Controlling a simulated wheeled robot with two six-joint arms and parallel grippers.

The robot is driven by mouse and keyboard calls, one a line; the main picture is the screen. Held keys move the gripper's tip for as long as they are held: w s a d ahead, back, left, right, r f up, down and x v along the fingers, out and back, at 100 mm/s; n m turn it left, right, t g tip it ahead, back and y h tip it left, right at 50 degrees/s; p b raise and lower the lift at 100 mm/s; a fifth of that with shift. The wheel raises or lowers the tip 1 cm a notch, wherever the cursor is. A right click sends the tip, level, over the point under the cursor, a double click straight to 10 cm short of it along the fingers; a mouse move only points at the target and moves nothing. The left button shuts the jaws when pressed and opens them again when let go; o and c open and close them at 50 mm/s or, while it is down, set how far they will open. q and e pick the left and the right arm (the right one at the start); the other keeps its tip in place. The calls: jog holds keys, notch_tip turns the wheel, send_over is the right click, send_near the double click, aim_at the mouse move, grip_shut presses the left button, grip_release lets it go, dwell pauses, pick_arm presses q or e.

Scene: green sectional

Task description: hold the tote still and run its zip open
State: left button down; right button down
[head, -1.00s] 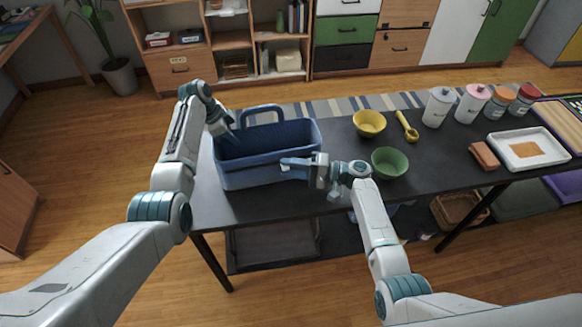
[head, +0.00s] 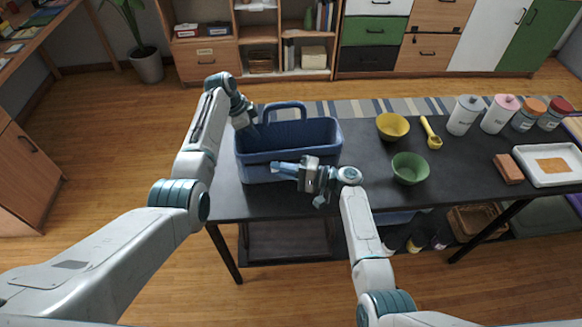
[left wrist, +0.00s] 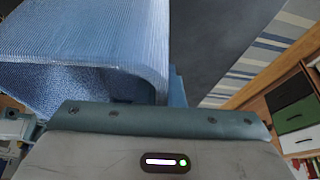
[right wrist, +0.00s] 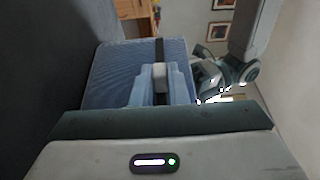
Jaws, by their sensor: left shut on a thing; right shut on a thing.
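The blue tote (head: 300,165) stands upright on the dark table, its arched handle raised and its hollow inside showing. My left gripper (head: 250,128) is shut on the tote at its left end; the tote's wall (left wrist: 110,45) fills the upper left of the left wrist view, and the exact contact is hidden. My right gripper (head: 280,168) is at the tote's near side, below the rim. In the right wrist view its light-blue fingers are shut on the small grey zip pull (right wrist: 160,72), which sits on a dark zip strip (right wrist: 159,50) running along the tote.
A yellow bowl (head: 392,126), a green bowl (head: 409,168) and a yellow scoop (head: 431,133) lie right of the tote. Several lidded jars (head: 498,114), a brown block (head: 508,169) and a white tray (head: 550,165) are further right.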

jog(key=c, duration=1.4)
grip_release()
jog(key=shift+d, duration=0.1)
jog(key=v, duration=1.2)
